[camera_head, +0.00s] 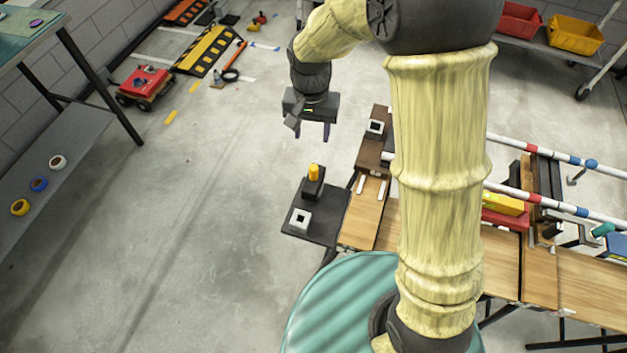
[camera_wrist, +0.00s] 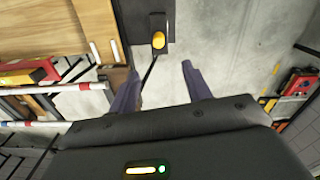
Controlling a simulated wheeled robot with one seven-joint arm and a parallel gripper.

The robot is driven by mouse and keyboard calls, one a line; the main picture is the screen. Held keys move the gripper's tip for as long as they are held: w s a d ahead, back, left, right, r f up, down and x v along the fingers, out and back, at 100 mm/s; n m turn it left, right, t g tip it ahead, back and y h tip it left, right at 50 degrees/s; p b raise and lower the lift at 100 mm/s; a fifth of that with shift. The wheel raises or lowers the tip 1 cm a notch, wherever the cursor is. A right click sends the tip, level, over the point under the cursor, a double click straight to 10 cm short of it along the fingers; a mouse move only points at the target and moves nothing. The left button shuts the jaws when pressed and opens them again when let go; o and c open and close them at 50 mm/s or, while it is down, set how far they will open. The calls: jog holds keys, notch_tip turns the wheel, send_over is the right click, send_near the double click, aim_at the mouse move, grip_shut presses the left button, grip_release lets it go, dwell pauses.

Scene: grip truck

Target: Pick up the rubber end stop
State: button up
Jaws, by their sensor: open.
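The piece that looks like the rubber end stop is a small yellow-orange upright plug (camera_head: 314,171) seated on a black block (camera_head: 313,187) on a dark plate (camera_head: 325,230) at the end of the bench. In the wrist view the yellow plug (camera_wrist: 158,40) shows at top centre, beyond and roughly between the fingertips. My gripper (camera_head: 312,132) is open, pointing down with nothing between its fingers. In the head view it appears above the plug and apart from it. In the wrist view the two dark fingers (camera_wrist: 160,72) are spread apart.
A white square piece with a dark centre (camera_head: 300,218) lies on the same plate; a similar one (camera_head: 375,127) is on the brown block. Wooden bench tops (camera_head: 362,215) and red-white-blue rails (camera_head: 560,158) lie to the right. Open floor (camera_head: 200,200) lies left. My arm hides part of the bench.

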aim_at(313, 166)
notch_tip(313, 166, down, 12)
jog(key=shift+d+r, duration=0.1)
jog(key=shift+r, duration=0.1)
jog(key=shift+f, duration=0.3)
notch_tip(313, 166, down, 5)
jog(key=shift+w+d+f, duration=0.1)
dwell(0.5)
grip_shut()
dwell(0.3)
